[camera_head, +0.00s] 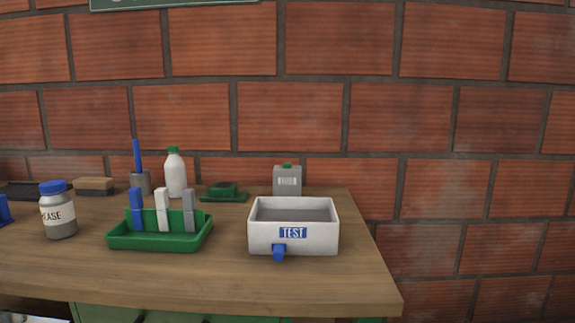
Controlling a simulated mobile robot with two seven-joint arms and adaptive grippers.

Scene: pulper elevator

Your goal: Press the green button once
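I cannot clearly identify a green button in the head view. A small grey box (287,181) with a pale label stands at the back of the wooden workbench (330,290); it has a small green top (287,165), and I cannot tell whether that is a button or a cap. A low dark green object (222,190) on a flat green base lies to its left; its kind is unclear. Neither of my grippers is in view.
A white basin (258,240) marked TEST, with a blue tap, stands in front of the grey box. A green tray (160,242) with upright blocks, a labelled jar (58,218) and a white bottle (175,175) stand further left. A brick wall (415,120) rises behind.

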